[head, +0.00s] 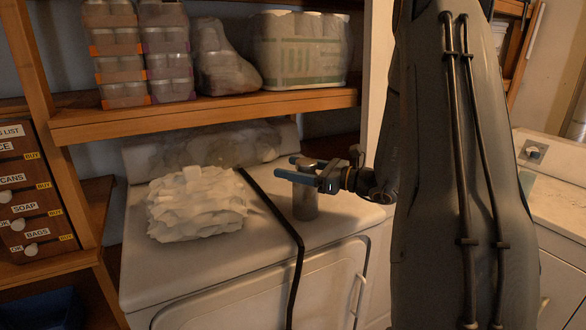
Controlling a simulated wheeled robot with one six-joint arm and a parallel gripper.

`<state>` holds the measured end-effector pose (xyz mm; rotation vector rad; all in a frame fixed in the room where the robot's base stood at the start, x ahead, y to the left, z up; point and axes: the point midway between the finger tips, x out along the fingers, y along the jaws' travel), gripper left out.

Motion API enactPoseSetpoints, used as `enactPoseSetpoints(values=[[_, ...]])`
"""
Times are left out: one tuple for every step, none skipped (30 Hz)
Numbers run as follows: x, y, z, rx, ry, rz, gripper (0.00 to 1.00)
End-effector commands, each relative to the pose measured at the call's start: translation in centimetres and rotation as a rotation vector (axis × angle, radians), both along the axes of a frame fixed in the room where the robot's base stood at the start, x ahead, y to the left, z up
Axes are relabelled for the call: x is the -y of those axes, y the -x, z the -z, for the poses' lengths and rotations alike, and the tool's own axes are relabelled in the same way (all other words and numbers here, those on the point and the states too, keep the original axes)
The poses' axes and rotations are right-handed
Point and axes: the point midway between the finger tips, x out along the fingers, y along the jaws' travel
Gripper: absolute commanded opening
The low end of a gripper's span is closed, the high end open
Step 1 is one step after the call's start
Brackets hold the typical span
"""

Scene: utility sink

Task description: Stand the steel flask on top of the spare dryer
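The steel flask (305,206) is a grey upright cylinder at the centre of the head view. It is at the top of a white front-door appliance (222,272), apparently a dryer. I cannot tell whether its base touches the surface or sits just above it. My gripper (288,167) reaches in from the right with its blue fingers level. One finger passes in front of the flask's upper part and the other behind it. The view does not show whether the fingers press on the flask. A second white appliance (556,190) with a knob stands at the far right.
A crumpled white pile (196,203) lies on the left of the top. A black bar or hose (298,262) crosses the top and hangs down the front. A wooden shelf (210,114) with jars and wrapped packs overhangs the back. My arm hides much of the right side.

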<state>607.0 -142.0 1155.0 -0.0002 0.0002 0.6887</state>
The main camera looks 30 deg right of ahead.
Motion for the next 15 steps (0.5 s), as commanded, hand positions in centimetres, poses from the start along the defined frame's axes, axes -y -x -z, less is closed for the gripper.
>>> enactPoseSetpoints(values=[[0.0,0.0,0.0,0.000,0.000,0.000,0.64],[0.0,0.0,0.0,0.000,0.000,0.000,0.64],[0.0,0.0,0.0,0.000,0.000,0.000,0.64],[0.0,0.0,0.0,0.000,0.000,0.000,0.64],[0.0,0.0,0.0,0.000,0.000,0.000,0.64],[0.0,0.0,-0.1,0.000,0.000,0.000,0.64],[0.0,0.0,-0.3,0.000,0.000,0.000,0.64],[0.0,0.0,-0.4,0.000,0.000,0.000,0.64],[0.3,0.3,-0.3,0.001,0.001,0.002,0.64],[0.6,0.5,-0.3,0.001,0.001,0.003,0.64],[0.9,0.8,-0.3,0.001,0.000,0.003,0.64],[1.3,1.3,-0.2,0.001,0.000,0.003,0.64],[1.7,1.7,-0.2,0.001,0.000,0.005,0.64],[2.0,2.2,-0.1,0.000,0.000,0.004,0.64],[2.6,2.9,-0.1,0.000,0.000,0.006,0.64]])
